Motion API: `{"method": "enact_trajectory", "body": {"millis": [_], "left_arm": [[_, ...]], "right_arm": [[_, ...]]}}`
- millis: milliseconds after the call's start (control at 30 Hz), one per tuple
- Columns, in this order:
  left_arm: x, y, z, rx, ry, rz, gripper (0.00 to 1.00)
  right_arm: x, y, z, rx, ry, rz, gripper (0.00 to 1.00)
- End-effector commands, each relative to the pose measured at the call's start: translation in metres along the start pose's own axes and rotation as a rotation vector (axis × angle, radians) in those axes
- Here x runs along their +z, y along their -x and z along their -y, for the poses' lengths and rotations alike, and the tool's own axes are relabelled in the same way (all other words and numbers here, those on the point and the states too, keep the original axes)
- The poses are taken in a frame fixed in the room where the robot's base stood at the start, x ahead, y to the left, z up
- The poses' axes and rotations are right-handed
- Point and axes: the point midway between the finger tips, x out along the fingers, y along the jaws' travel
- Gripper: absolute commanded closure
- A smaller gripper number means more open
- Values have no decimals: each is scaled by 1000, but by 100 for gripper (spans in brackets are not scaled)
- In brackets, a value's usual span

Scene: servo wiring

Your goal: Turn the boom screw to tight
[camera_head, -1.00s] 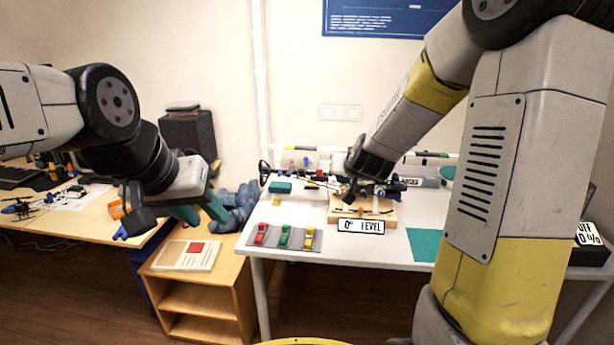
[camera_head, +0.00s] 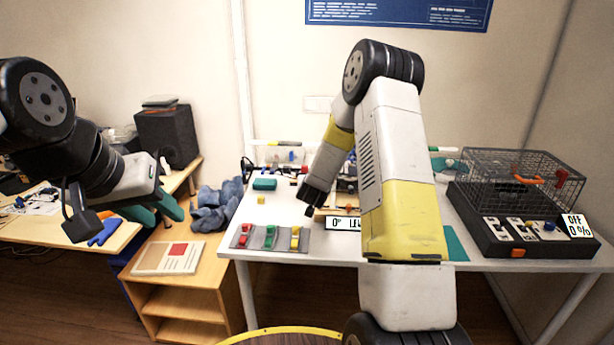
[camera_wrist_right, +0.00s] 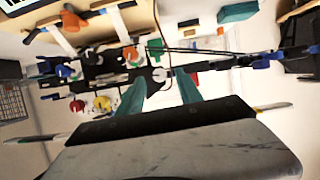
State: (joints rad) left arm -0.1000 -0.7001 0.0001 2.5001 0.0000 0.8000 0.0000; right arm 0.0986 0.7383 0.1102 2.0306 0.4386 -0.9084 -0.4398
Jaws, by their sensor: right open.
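The helicopter model (camera_wrist_right: 110,62) fills the middle of the right wrist view, with dark frame parts and coloured pieces. Its thin dark boom (camera_wrist_right: 205,51) runs to the right. I cannot pick out the boom screw for certain. My right gripper (camera_wrist_right: 162,84) is open, its teal fingers on either side of a pale round part; contact cannot be told. In the head view my right gripper (camera_head: 312,208) is over the white table, and my arm hides most of the helicopter. My left gripper (camera_head: 157,207) has its teal fingers apart and empty, above the shelf unit.
A grey mat (camera_head: 257,249) with red, green and yellow pieces lies at the table's front left. A sign (camera_head: 343,223) stands beside it. A wire cage on a black base (camera_head: 497,234) reading OFF 0 % stands at the right. A teal box (camera_head: 264,184) is farther back.

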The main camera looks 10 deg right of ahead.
Motion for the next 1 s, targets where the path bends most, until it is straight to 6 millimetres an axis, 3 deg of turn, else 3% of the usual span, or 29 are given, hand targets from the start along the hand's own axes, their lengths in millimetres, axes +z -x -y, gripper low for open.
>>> {"method": "enact_trajectory", "body": {"millis": [133, 400, 633, 1000], "left_arm": [[0, 0, 0, 0, 0, 0, 64], [0, 0, 0, 0, 0, 0, 64], [0, 0, 0, 0, 0, 0, 64], [0, 0, 0, 0, 0, 0, 64]], "right_arm": [[1, -10, 0, -1, 0, 1, 58], [0, -12, 0, -1, 0, 1, 58], [0, -11, 0, -1, 0, 1, 100], [0, -11, -1, -13, -30, 1, 100]]}}
